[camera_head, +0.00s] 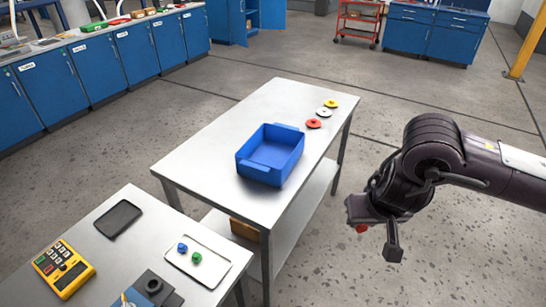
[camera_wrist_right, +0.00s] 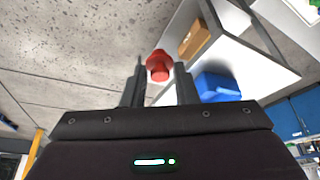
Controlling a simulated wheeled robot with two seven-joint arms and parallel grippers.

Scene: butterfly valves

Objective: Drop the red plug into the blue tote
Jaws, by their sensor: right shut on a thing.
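The red plug (camera_wrist_right: 158,66) is held between the two fingers of my right gripper (camera_wrist_right: 159,80) in the right wrist view. In the head view only a small part of the red plug (camera_head: 362,228) shows below my right gripper (camera_head: 374,232), which is in the air to the right of the long table. The blue tote (camera_head: 270,155) stands on that table, left of the gripper and apart from it. Its inside looks empty. The tote also shows in the right wrist view (camera_wrist_right: 217,86). My left gripper is not in view.
The long table (camera_head: 215,145) also holds red, white and yellow discs (camera_head: 313,123) beyond the tote. A nearer table bears a white tray (camera_head: 222,246) with a blue and a green plug, a yellow device (camera_head: 63,270) and a dark pad. Open floor lies around my right gripper.

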